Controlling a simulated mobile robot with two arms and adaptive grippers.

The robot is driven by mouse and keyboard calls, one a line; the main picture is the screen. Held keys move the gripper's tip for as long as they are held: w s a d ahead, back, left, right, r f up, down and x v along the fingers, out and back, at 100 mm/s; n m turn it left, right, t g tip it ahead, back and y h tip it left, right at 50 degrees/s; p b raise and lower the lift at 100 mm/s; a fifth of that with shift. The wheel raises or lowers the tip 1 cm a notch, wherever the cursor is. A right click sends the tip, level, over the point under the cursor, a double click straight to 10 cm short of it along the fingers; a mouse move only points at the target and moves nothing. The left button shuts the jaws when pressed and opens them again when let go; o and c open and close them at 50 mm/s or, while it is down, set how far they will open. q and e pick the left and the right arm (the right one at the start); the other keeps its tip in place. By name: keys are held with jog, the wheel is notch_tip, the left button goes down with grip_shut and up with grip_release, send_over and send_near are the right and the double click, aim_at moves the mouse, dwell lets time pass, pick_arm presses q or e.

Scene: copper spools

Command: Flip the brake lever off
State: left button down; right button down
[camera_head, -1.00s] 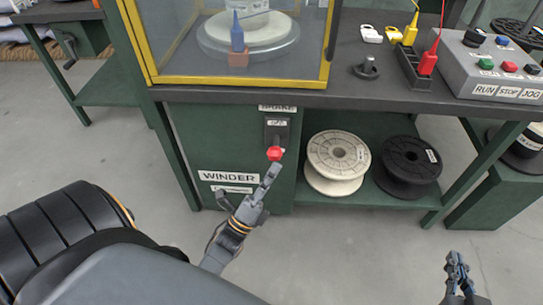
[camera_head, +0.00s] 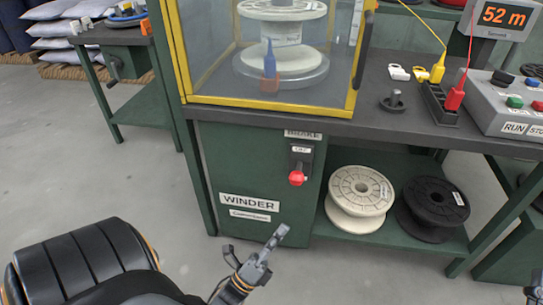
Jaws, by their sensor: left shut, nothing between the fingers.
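The brake lever (camera_head: 297,178) has a red knob and sits on a black plate on the green winder cabinet (camera_head: 262,180). An OFF label (camera_head: 301,150) is at the top of the plate, under the BRAKE sign (camera_head: 302,134). The knob is at the lower part of the plate. My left gripper (camera_head: 277,236) is shut and empty, below and a little left of the knob, with a clear gap between them. My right gripper (camera_head: 536,290) shows only in part at the lower right edge; its fingers cannot be made out.
A yellow-framed guard box (camera_head: 270,104) with a spool inside stands on the bench above the cabinet. A white spool (camera_head: 359,198) and a black spool (camera_head: 433,208) lie on the lower shelf to the right. A control box (camera_head: 510,103) is on the bench. The floor in front is clear.

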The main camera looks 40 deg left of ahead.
pick_arm(q)
jog(key=v, duration=0.3)
jog(key=shift+s+f, duration=0.15)
jog(key=shift+f, duration=0.05)
pick_arm(e)
jog(key=shift+s+r+t, duration=0.3)
jog(key=shift+r, duration=0.2)
